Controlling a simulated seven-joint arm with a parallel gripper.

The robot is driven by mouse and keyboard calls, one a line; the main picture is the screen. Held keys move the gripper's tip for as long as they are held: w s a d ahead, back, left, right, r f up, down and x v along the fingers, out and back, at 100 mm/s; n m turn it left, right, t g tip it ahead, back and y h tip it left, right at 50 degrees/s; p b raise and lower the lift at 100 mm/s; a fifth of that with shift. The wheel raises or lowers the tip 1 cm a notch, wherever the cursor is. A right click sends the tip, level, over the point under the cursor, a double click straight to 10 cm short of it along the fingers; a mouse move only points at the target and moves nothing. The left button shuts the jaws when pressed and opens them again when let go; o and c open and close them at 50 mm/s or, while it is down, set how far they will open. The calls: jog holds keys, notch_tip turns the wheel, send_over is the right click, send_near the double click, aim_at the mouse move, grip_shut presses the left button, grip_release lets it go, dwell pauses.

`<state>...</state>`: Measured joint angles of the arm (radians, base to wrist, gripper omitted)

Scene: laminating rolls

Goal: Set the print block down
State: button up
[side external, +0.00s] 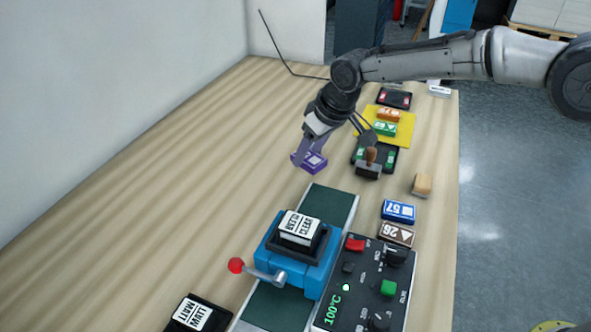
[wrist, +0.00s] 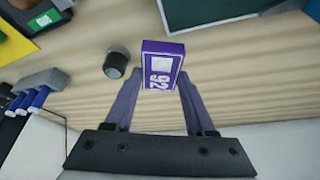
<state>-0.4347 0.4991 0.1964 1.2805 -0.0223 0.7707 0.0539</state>
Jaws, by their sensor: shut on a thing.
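The print block (side external: 310,161) is purple with a white square and a white number on its face. It also shows in the wrist view (wrist: 172,52), upright in the frame, between my fingertips. My gripper (side external: 309,150) is shut on it, with a finger on each side of the block in the wrist view (wrist: 162,82). In the side view the block is over bare wooden table, behind the green belt's far end. Whether its underside touches the table I cannot tell.
A blue roller press (side external: 262,257) with a red-knobbed crank stands on the green belt (side external: 335,204), beside a black control panel (side external: 332,290). A wooden-handled stamp (side external: 369,166), a blue block (side external: 398,211) and a yellow mat (side external: 403,131) lie right. The table's left is clear.

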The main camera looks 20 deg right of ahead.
send_over(292, 179)
jog(key=s, duration=0.2)
jog(key=f, duration=0.4)
jog(key=shift+w+d+f, duration=0.15)
jog(key=shift+d, duration=0.15)
jog(key=shift+w+a+f, duration=0.1)
jog(key=shift+w+f, duration=0.05)
jog(key=shift+f, duration=1.55)
jog(key=shift+f, duration=0.15)
jog(key=o, duration=1.3)
jog(key=shift+o, duration=0.2)
jog(key=v, duration=1.1)
jog(key=shift+r, duration=0.65)
jog(key=shift+s, duration=0.25)
